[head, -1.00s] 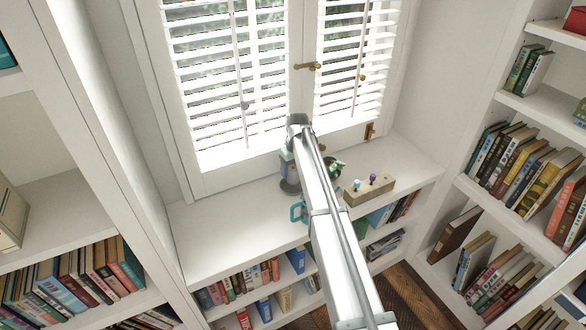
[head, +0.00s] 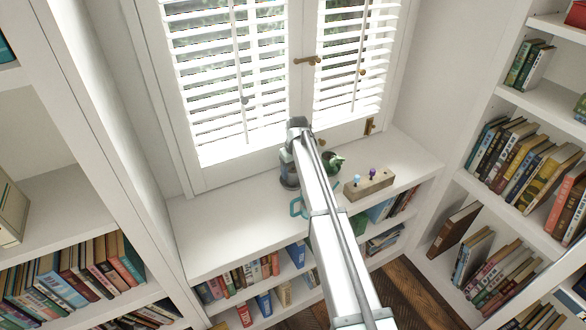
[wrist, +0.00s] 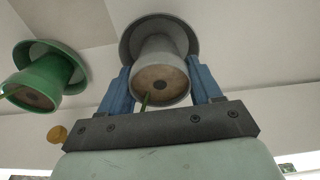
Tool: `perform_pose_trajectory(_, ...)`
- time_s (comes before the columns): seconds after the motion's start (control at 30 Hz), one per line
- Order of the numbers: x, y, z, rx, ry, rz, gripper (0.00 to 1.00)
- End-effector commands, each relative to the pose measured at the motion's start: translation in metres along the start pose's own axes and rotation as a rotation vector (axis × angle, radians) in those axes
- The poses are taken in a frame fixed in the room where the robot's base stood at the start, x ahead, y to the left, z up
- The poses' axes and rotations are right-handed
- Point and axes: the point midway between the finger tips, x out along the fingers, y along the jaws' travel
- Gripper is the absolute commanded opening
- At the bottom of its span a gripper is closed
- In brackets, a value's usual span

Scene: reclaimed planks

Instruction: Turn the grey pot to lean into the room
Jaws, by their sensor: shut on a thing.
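The grey pot (wrist: 165,58) is between the two blue fingers of my gripper (wrist: 161,86), which is shut on it. Its open end, with brown soil and a short green stem, faces the wrist camera. A wide grey saucer (wrist: 133,32) shows behind its base. In the head view my gripper (head: 288,165) is low over the window ledge, and my arm covers much of it. The dark grey shape under it (head: 289,183) seems to be the pot or its saucer. Which way the pot leans cannot be told clearly.
A green pot (wrist: 42,78) on a green saucer stands close beside; it also shows in the head view (head: 332,161). A wooden block (head: 369,185) with coloured knobs stands to its right. A teal handle-like thing (head: 297,207) is at the ledge's front. The ledge's left part (head: 215,225) is clear.

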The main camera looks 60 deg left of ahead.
Motion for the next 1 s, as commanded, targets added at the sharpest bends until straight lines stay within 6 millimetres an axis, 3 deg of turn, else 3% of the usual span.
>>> perform_pose_trajectory(0.13,0.0,0.0,0.0,0.0,0.001,0.0,0.15)
perform_pose_trajectory(0.17,0.0,0.0,0.0,0.0,0.001,0.0,0.67)
perform_pose_trajectory(0.43,0.0,0.0,0.0,0.0,0.0,0.0,0.93)
perform_pose_trajectory(0.77,-0.003,0.0,0.0,0.0,0.0,0.0,0.94)
perform_pose_trajectory(1.0,-0.033,0.0,0.0,0.0,0.002,0.001,0.94)
